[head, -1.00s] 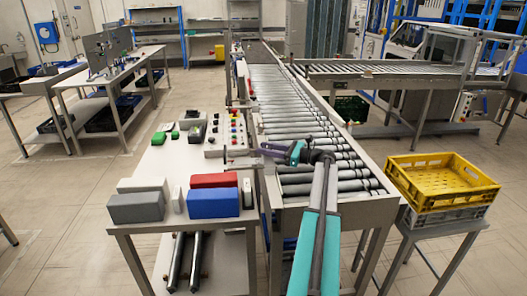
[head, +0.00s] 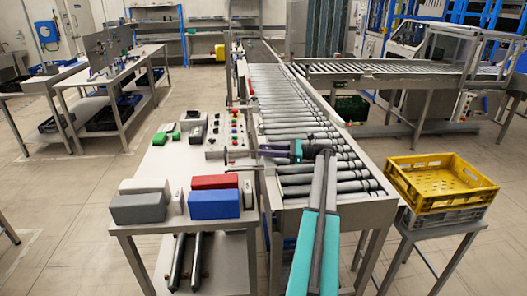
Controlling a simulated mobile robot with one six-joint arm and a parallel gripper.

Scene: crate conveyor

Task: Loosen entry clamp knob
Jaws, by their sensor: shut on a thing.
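My gripper (head: 264,153) is at the left rail of the roller conveyor, near its front end. It points left and its dark fingers are closed at the rail. The entry clamp knob is very small here and mostly hidden by the fingers; the gripper appears shut on it. My arm reaches up from the bottom of the head view, over the front rollers. The roller conveyor (head: 290,128) runs away from me, and no crate shows on its near rollers.
Left of the conveyor, a side table (head: 165,225) carries a blue block (head: 213,204), a red block (head: 214,181), grey blocks and a control panel (head: 236,127) with buttons. A yellow crate (head: 440,203) sits on a stand at right. Floor lies open on the left.

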